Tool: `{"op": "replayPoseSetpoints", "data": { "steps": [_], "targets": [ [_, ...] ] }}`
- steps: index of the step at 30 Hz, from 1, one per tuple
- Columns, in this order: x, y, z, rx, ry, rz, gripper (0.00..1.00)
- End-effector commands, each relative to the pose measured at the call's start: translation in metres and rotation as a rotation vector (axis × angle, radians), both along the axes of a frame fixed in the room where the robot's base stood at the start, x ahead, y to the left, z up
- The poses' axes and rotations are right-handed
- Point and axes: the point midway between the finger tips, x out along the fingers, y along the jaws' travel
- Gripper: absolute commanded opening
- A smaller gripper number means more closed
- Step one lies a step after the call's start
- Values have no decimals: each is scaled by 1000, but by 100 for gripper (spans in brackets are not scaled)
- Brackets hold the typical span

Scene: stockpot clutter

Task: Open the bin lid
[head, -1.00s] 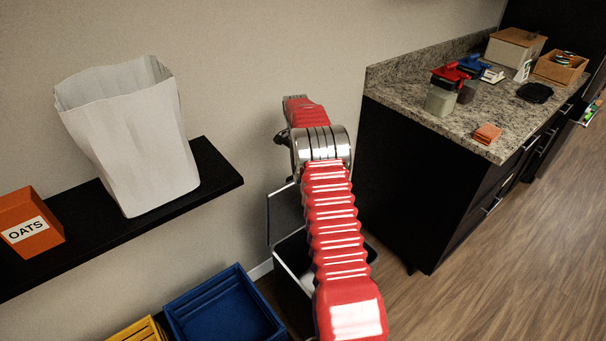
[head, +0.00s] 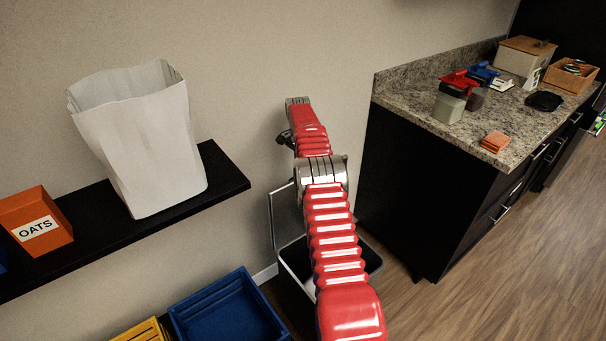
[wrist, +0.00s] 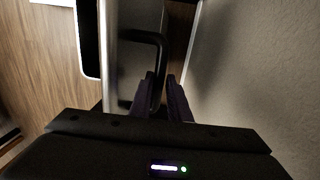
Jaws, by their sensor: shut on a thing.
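The bin (head: 290,284) stands on the floor by the wall, left of the counter, partly hidden behind my arm. Its lid (head: 284,218) looks like a grey panel with a pale edge, standing raised at the back left of the dark opening. In the wrist view, the lid's grey panel (wrist: 128,65) runs up the picture and carries a black bar handle (wrist: 143,36). My gripper (wrist: 164,84) is shut on this handle, its dark fingers on either side of the bar's lower end. In the head view, my arm hides the fingers.
A black wall shelf (head: 226,178) holds a white bag (head: 145,150) and an orange OATS box (head: 38,222). A blue crate (head: 226,306) and a yellow crate (head: 140,330) sit lower left. A granite counter (head: 425,125) with clutter stands right. Wood floor (head: 530,260) is clear.

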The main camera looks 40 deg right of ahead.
Motion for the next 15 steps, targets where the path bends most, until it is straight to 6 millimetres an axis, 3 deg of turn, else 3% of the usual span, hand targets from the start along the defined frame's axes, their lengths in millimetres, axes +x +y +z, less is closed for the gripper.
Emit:
{"op": "replayPoseSetpoints", "data": {
  "steps": [1, 15],
  "targets": [
    [13, -1, 3, -16, -38, 5, 0],
    [20, 3, 5, -13, -42, 9, 0]
  ]
}}
